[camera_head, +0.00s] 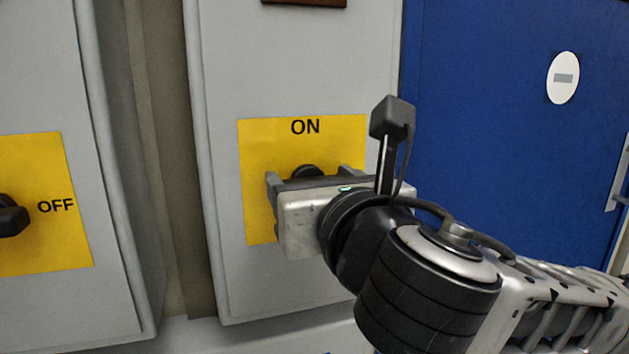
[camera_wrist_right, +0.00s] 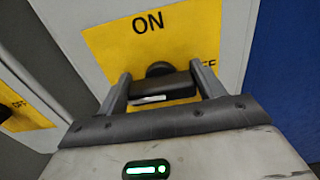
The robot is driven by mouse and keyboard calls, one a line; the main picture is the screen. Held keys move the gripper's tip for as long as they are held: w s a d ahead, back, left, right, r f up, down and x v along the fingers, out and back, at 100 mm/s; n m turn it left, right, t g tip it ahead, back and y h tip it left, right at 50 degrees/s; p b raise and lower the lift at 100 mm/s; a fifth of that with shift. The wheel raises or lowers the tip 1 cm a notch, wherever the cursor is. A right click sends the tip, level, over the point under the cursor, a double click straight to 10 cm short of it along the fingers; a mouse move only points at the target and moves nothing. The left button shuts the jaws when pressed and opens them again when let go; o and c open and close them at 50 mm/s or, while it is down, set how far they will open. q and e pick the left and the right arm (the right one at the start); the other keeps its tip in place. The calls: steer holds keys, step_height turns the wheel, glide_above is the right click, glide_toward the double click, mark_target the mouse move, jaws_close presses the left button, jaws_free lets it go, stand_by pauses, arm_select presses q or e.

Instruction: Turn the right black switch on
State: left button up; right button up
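The right black switch (camera_head: 306,171) sits on a yellow plate (camera_head: 265,150) marked ON above. In the head view my right gripper hides most of it, leaving a rounded dark top visible. In the right wrist view the switch (camera_wrist_right: 160,86) shows as a dark round hub with a bar across, between the two fingers. My right gripper (camera_head: 311,175) is at the plate, its fingers spread wide, one on each side of the switch; it also shows in the wrist view (camera_wrist_right: 163,76). I cannot tell if the fingers touch the bar. My left gripper is not in view.
Another black switch (camera_head: 11,216) on a yellow plate marked OFF is on the grey cabinet at the left. A recessed gap (camera_head: 165,150) separates the two cabinets. A blue door (camera_head: 480,100) with a white oval sign (camera_head: 563,77) is at the right.

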steer(key=shift+m, duration=0.3)
steer(key=m, duration=0.2)
steer(key=shift+d+f+m, duration=0.1)
steer(key=shift+m, duration=0.3)
steer(key=m, duration=0.5)
steer(key=shift+d+f, duration=0.1)
steer(key=shift+d, duration=0.05)
steer(key=m, duration=0.5)
steer(key=shift+w+d+f+m, duration=0.1)
steer(key=shift+f+m, duration=0.05)
steer(key=shift+m, duration=0.25)
steer(key=m, duration=0.2)
steer(key=shift+m, duration=0.4)
steer(key=shift+f+m, duration=0.1)
steer(key=shift+m, duration=0.3)
steer(key=shift+p, duration=0.3)
